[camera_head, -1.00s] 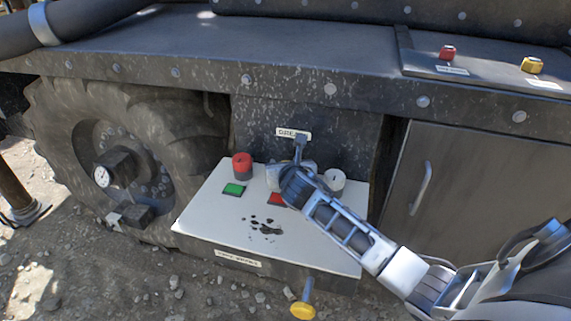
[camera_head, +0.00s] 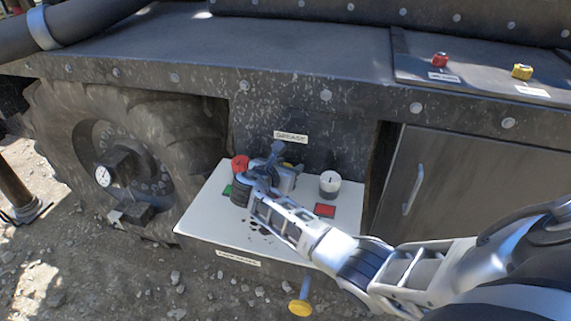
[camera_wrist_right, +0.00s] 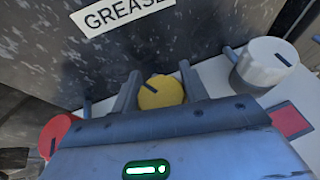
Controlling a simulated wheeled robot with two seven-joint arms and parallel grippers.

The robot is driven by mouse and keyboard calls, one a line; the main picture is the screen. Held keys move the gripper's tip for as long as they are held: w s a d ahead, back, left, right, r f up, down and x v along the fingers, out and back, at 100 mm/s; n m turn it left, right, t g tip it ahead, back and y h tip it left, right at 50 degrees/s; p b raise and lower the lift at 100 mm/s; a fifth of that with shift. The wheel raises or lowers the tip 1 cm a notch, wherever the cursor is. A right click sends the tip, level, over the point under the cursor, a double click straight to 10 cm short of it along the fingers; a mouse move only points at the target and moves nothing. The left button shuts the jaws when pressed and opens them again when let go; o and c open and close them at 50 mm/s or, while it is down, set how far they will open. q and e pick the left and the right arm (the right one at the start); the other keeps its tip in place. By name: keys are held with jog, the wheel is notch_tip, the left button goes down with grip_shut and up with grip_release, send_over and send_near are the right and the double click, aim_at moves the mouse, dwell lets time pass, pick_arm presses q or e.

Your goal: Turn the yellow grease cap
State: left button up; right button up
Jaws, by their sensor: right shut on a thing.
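The yellow grease cap (camera_wrist_right: 162,93) sits on the pale panel (camera_head: 207,222) below the GREASE label (camera_head: 291,137). It has a dark mark on its top. My right gripper (camera_wrist_right: 160,90) has one finger on each side of it and is shut on it. In the head view my right gripper (camera_head: 286,164) hides most of the cap; only a sliver of yellow shows. My left gripper is out of view.
A red cap (camera_head: 240,163) stands left of my gripper and a white cap (camera_head: 330,184) right of it. A red square (camera_head: 325,210) and a partly hidden green square lie on the panel. Below hangs a yellow knob (camera_head: 301,308). A wheel (camera_head: 105,165) stands at left.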

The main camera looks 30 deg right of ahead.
jog(key=m+g+h+b, duration=0.1)
jog(key=m+g, duration=0.2)
jog(key=shift+s+f+g, duration=0.1)
jog(key=shift+s+g, duration=0.05)
jog(key=shift+g, duration=0.15)
jog(key=shift+s+m+g+b, duration=0.1)
jog(key=shift+m+g+b, duration=0.4)
jog(key=shift+b, duration=0.1)
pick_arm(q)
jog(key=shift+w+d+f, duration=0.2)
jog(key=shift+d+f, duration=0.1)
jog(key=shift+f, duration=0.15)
pick_arm(e)
jog(key=shift+m+g, duration=0.3)
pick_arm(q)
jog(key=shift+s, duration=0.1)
pick_arm(e)
jog(key=shift+s, duration=0.1)
jog(key=o, duration=1)
